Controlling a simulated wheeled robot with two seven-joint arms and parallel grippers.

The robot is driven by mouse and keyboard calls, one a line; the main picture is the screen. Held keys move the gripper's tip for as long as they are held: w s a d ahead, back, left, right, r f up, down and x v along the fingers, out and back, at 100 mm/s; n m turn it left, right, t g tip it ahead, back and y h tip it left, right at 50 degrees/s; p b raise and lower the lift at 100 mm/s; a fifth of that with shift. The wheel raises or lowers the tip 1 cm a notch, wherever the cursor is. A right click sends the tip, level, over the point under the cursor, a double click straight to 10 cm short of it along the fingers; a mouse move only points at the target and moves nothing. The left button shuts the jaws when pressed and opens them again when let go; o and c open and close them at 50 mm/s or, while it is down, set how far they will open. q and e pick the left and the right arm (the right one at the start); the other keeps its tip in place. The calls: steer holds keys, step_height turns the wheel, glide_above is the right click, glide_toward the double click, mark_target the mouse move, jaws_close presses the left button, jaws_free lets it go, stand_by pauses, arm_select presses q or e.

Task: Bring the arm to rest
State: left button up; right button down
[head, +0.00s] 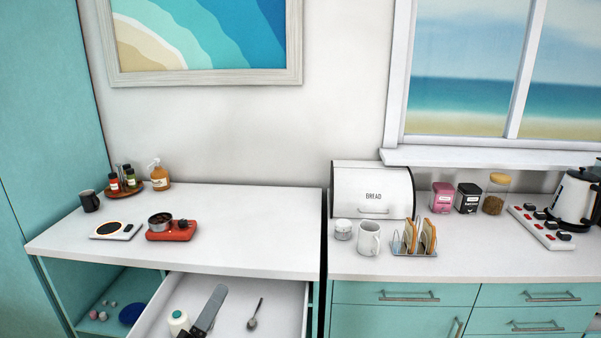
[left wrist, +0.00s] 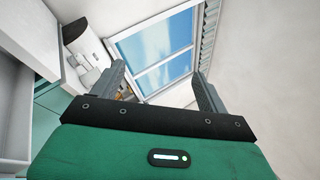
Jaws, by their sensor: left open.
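My left gripper (left wrist: 156,72) is open in the left wrist view, its two grey fingers spread with nothing between them. Behind the fingers are the window and the wall. My right gripper is in neither view.
The drawer holds a spoon (head: 254,314) and a white container (head: 178,322). The left counter (head: 255,230) has a red stove (head: 171,235) and a scale (head: 115,231). The right counter has a bread box (head: 372,185), a mug (head: 369,239) and a toast rack (head: 414,249).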

arm_select(q)
steer(key=s+a+f+n+g+y, duration=0.25)
steer(key=a+f+n+y, duration=0.3)
steer(key=f+n, duration=0.35)
steer(key=s+a+f+n+g+y, duration=0.2)
steer(key=a+f+n+g+y, duration=0.25)
steer(key=f+n+y, duration=0.5)
steer(key=s+d+f+n+g+h, duration=0.1)
steer(key=s+f+n+g+h, duration=0.35)
steer(key=s, duration=0.45)
steer(key=s+d+f+n+g+h, duration=0.1)
steer(key=s+f+n+g, duration=0.3)
steer(key=s+f+g, duration=0.4)
step_height(320, 180, down, 32)
steer(key=s+b, duration=0.1)
steer(key=s, duration=0.1)
steer(key=s+a+f, duration=0.1)
steer(key=s+f, duration=0.8)
steer(key=s+a+f+b, duration=0.1)
steer(key=s+a+f, duration=0.1)
steer(key=s+f, duration=0.8)
steer(key=shift+a+f+y, duration=0.15)
steer(key=shift+a+y, duration=0.1)
steer(key=shift+y, duration=0.1)
